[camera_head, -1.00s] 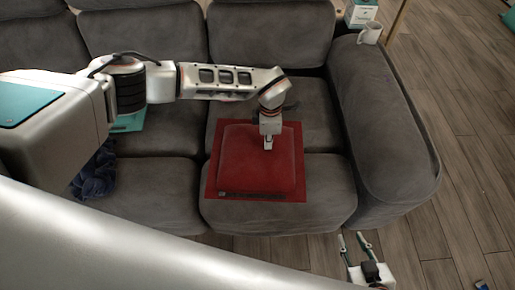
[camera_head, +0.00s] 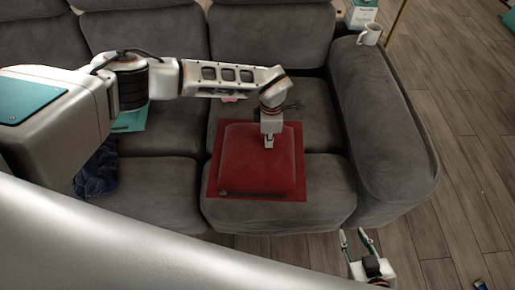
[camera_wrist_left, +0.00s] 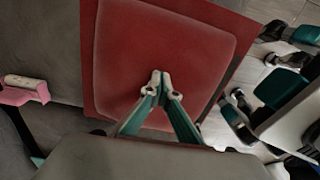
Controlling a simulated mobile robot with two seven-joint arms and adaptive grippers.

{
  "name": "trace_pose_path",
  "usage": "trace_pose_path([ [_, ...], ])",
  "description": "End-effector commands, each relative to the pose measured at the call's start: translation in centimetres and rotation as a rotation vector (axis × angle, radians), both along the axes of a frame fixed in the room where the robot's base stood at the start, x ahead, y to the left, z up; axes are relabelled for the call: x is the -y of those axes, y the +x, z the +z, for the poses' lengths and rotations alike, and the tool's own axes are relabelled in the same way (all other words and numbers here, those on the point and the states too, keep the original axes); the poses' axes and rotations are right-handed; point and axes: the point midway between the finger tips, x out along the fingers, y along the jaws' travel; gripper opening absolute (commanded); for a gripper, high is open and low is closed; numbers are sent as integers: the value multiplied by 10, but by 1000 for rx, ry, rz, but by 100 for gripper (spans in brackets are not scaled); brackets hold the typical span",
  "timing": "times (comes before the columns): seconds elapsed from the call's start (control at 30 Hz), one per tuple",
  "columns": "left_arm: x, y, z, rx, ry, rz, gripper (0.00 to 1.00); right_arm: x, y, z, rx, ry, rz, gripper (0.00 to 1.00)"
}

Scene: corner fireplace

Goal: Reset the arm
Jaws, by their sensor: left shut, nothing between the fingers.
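My left arm reaches in from the left over the grey sofa (camera_head: 170,180). My left gripper (camera_head: 269,142) points down over a red cushion (camera_head: 245,165) on the seat. In the left wrist view, the left gripper (camera_wrist_left: 160,78) has its teal fingers meeting at the tips, shut and empty, in front of the red cushion (camera_wrist_left: 170,45). I cannot tell whether the tips touch the cushion. My right gripper (camera_head: 356,238) is at the lower right, in front of the sofa, with its two fingers apart.
A white mug (camera_head: 369,35) stands on the right armrest (camera_head: 385,110), with a white and teal box (camera_head: 361,13) behind it. A dark blue cloth (camera_head: 97,172) lies on the left seat. A pink object (camera_wrist_left: 22,92) lies left of the cushion. Wooden floor (camera_head: 460,150) is open at right.

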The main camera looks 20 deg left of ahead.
Motion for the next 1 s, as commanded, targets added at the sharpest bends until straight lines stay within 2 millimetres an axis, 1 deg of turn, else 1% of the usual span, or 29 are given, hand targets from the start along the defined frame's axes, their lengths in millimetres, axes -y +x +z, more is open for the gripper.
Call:
trace_pose_path([
  [0.03, 0, 1, 7, 4, 0, 0, 0, 0, 3, 6, 7, 0, 0, 29],
  [0.07, 0, 1, 7, 3, 1, 0, 0, 0, 3, 6, 9, 0, -1, 29],
  [0.6, 0, 0, 5, -1, 0, 0, 0, 0, 1, 3, 3, 2, 0, 29],
  [0.67, 6, -6, 2, -13, -16, 1, 0, 0, 1, 4, 4, 2, -1, 29],
  [0.77, 29, -27, -4, -54, -86, 9, 0, -1, 2, 5, 5, 2, -1, 29],
  [0.87, 71, -64, -9, -130, -215, 31, 0, -1, 2, 7, 6, 4, 0, 29],
  [0.9, 91, -81, -10, -167, -278, 46, 0, -1, 2, 8, 7, 5, -1, 29],
  [0.97, 122, -107, -6, -228, -381, 77, 0, -1, 2, 9, 8, 6, -1, 29],
  [1.0, 143, -124, -1, -270, -452, 102, 0, -1, 2, 10, 7, 7, -1, 29],
])
